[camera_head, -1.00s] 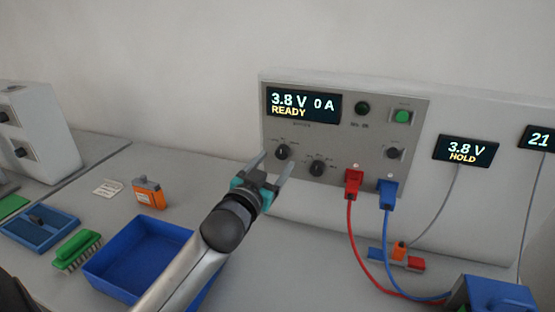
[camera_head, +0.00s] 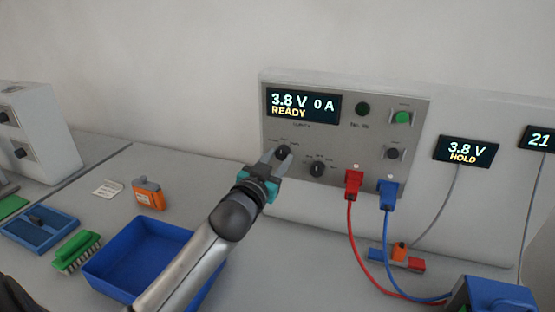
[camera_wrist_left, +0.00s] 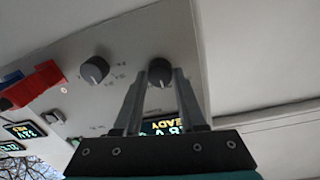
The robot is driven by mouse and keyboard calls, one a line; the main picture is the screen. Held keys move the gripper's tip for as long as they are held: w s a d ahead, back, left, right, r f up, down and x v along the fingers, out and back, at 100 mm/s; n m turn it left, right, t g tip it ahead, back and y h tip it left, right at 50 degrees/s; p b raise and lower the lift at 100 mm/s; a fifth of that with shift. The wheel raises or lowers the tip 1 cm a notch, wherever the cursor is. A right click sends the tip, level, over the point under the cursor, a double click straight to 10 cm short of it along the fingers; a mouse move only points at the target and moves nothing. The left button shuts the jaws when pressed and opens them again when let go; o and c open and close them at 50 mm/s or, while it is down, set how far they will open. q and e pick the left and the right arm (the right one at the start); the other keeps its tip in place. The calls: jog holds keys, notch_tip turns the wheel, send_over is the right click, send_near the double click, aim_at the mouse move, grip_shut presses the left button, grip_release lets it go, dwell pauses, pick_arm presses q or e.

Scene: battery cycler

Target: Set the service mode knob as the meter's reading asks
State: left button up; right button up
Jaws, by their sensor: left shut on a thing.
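The cycler's grey panel (camera_head: 345,140) has a display (camera_head: 303,104) reading 3.8 V, 0 A, READY. Below it are a dark left knob (camera_head: 282,151) and a dark middle knob (camera_head: 317,169); their labels are too small to read. My left gripper (camera_head: 274,158) is shut on the left knob, which also shows between the fingertips in the left wrist view (camera_wrist_left: 160,66). The middle knob stands clear in the wrist view (camera_wrist_left: 95,70). A meter display (camera_head: 466,150) to the right reads 3.8 V, HOLD. My right gripper is not in view.
A red plug (camera_head: 353,183) and a blue plug (camera_head: 387,193) with cables sit right of the knobs.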

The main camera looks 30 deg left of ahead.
pick_arm(q)
grip_shut()
jog(key=m+p, duration=0.3)
jog(key=p, duration=0.1)
jog(key=shift+r+m, duration=0.15)
jog(key=shift+m, duration=0.15)
jog(key=shift+m+g+p, duration=0.3)
jog(key=shift+m+p, duration=1.1)
jog(key=shift+m, duration=0.6)
jog(key=o, duration=0.7)
grip_release()
jog(key=shift+s, duration=0.1)
